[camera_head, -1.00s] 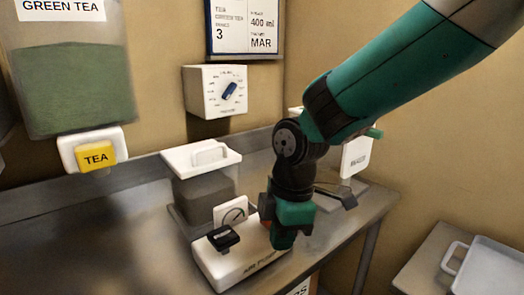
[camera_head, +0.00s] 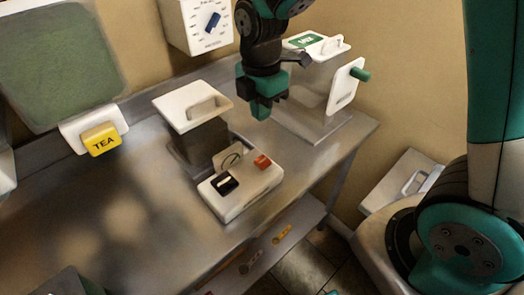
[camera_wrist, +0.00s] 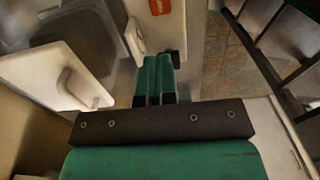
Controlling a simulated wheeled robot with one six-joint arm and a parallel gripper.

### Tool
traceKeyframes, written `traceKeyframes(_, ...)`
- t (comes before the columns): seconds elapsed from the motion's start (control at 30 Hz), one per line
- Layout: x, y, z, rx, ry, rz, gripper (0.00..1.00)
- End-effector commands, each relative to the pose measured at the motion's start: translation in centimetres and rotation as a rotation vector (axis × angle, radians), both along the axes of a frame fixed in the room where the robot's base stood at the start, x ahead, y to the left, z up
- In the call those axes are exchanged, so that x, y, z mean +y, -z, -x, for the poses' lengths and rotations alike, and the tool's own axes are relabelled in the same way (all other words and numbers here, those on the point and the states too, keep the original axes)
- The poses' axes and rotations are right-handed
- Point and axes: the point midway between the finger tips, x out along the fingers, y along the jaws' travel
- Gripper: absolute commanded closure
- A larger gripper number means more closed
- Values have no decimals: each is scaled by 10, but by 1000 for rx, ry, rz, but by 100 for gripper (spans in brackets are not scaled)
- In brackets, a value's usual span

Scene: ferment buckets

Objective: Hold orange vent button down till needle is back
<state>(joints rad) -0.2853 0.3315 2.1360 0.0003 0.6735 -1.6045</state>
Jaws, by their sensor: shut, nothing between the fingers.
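The white air pump (camera_head: 240,198) stands on the steel bench with an orange button (camera_head: 263,162) on its top right and a black switch (camera_head: 223,182) on its left. Its gauge (camera_head: 230,161) stands upright at the back; a dark needle shows, but its reading is too small to tell. My gripper (camera_head: 263,112) is shut and empty, raised above and behind the pump, apart from the button. In the wrist view my shut fingers (camera_wrist: 156,66) point toward the pump, whose orange button (camera_wrist: 159,6) shows at the top edge.
A white-lidded container (camera_head: 195,107) stands just behind the pump. Another container with a green-labelled lid (camera_head: 308,42) and a white plate with a green knob (camera_head: 345,87) stand at the right. A yellow TEA button (camera_head: 101,139) is at left. The bench front is clear.

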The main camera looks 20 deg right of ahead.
Motion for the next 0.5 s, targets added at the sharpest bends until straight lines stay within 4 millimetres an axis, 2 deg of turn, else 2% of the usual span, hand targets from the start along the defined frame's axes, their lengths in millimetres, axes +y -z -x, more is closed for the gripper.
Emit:
traceKeyframes(0.17,-1,19,1,7,3,2,100)
traceKeyframes(0.5,-3,90,1,8,5,2,100)
